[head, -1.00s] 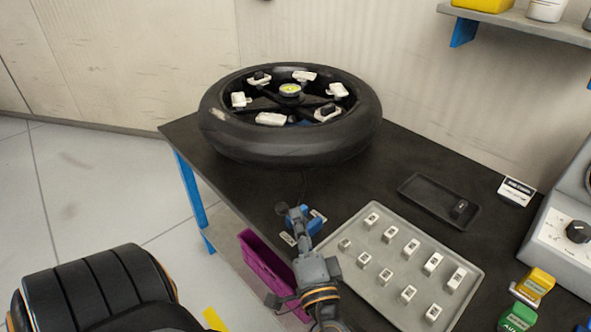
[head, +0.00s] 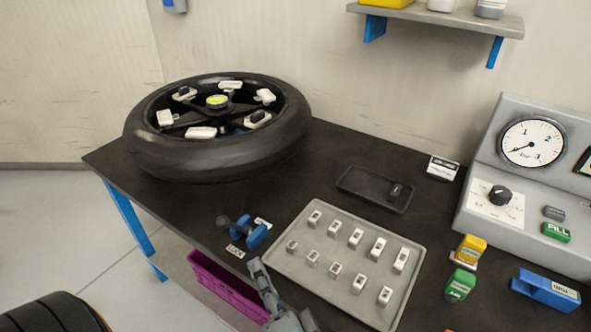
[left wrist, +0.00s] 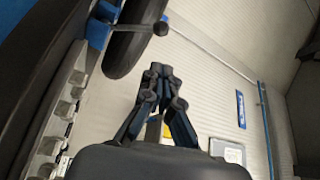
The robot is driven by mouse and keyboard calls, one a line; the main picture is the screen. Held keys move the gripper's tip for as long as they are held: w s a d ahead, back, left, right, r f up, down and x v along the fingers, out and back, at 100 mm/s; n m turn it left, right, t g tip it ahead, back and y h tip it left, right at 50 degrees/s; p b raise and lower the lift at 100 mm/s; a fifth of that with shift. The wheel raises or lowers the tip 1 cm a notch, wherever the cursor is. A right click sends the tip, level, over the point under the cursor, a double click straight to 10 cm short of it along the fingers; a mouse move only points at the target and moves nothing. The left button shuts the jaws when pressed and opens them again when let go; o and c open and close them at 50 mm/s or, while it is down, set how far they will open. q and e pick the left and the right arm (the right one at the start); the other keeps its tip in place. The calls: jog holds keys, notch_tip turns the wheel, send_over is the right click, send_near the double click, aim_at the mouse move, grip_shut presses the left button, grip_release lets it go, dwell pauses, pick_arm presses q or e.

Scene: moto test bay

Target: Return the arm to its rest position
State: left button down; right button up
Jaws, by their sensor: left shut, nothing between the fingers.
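My left gripper (head: 257,266) shows low in the head view, shut with nothing in it. It is near the table's front edge, between the blue lock (head: 257,237) and the grey tray (head: 412,290), apart from the lock. In the left wrist view the gripper (left wrist: 162,72) has its fingertips together and empty, with a dark round knob beyond them to the upper left. The rest of the left arm is mostly cut off below the head view. My right gripper is not in view.
A wheel with a black tyre (head: 215,160) lies on the dark table (head: 310,160). The grey tray holds several small white pieces. A small black tray (head: 365,188) and a gauge unit (head: 530,150) stand further right. A magenta bin (head: 225,288) is below the table's front edge.

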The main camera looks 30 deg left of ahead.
pick_arm(q)
jog(key=s+a+f+n+g+h, duration=0.1)
jog(key=a+f+g+h, duration=0.25)
jog(key=f, duration=0.45)
jog(key=s+a+f+n+g+h, duration=0.1)
jog(key=s+a+f+g+h, duration=0.1)
jog(key=f+h, duration=0.35)
jog(key=s+d+f+g+h, duration=0.2)
jog(key=s+d+f+h, duration=0.1)
jog(key=d+f+h, duration=0.4)
notch_tip(320, 180, down, 20)
jog(key=g+p, duration=0.1)
jog(key=p, duration=0.2)
jog(key=s+a+f+g+p, duration=0.1)
jog(key=s+a+f+p, duration=0.1)
jog(key=s+f, duration=1.3)
jog(key=s, duration=0.3)
jog(key=shift+s+a+f+m, duration=0.2)
jog(key=shift+f+m, duration=0.1)
jog(key=shift+f, duration=0.1)
